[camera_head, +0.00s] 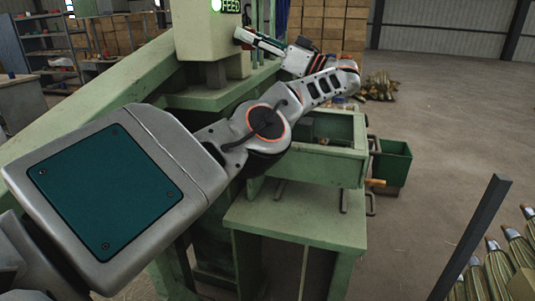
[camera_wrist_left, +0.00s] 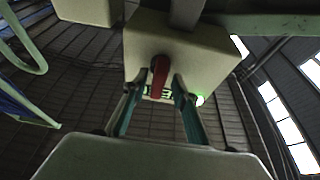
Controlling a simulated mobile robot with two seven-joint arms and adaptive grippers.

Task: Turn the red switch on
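The red switch (camera_wrist_left: 159,76) is a short red lever on a pale box-shaped housing (camera_wrist_left: 190,48) in the left wrist view. My left gripper (camera_wrist_left: 156,86) is open, with its two green-sided fingers on either side of the lever and a gap visible at each side. In the head view my left gripper (camera_head: 247,38) is beside the pale green machine head (camera_head: 202,35), near its right side. The switch itself is hard to make out there. A lit green lamp (camera_head: 216,5) shows on the machine head. My right gripper is not in view.
The green machine's lower table (camera_head: 300,220) and a tray-like part lie below my left arm. A green bin (camera_head: 392,163) stands to the right. Broom bundles (camera_head: 510,255) and a dark post (camera_head: 470,235) are at lower right. Open floor lies beyond.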

